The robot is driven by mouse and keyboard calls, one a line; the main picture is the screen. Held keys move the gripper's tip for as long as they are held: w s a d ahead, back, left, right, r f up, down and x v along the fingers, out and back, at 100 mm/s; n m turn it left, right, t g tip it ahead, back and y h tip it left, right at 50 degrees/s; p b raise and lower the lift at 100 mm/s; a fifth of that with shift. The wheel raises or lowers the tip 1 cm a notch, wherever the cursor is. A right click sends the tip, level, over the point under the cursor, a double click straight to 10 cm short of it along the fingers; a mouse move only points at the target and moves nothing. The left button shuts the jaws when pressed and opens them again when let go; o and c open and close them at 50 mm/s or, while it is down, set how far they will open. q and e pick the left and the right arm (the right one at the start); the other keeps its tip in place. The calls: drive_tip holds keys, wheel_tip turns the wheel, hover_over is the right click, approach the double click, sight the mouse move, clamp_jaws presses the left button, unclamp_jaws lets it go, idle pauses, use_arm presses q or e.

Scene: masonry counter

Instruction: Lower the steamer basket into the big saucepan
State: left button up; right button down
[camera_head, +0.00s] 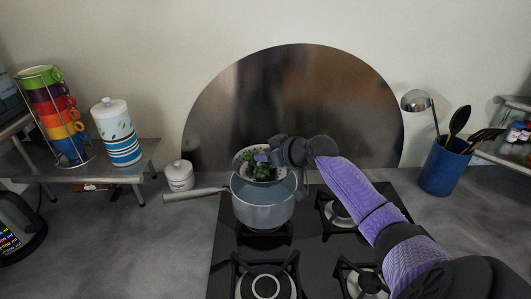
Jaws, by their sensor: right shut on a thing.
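The big saucepan (264,214) is grey metal and stands on the back left burner of the hob, its handle pointing left. It appears to hold bluish water. The steamer basket (241,161) is a small perforated metal bowl with green leafy food in it. It is over the far part of the pan's opening, tilted toward the camera. I cannot tell whether its base is inside the pan or above it. My right gripper (264,157) reaches in from the right and is shut on the basket; its fingertips are partly hidden. My left gripper is not in view.
A small white lidded pot (179,176) stands near the end of the saucepan handle. A blue utensil holder (443,168) is at the right. A rounded metal splashback (300,90) rises behind the hob. Cast-iron pan supports (266,272) lie in front of the saucepan.

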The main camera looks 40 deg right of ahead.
drive_tip(key=shift+f+b, duration=3.75)
drive_tip(key=shift+f, duration=1.15)
drive_tip(key=shift+f, duration=0.25)
drive_tip(key=shift+c, duration=1.9)
unclamp_jaws()
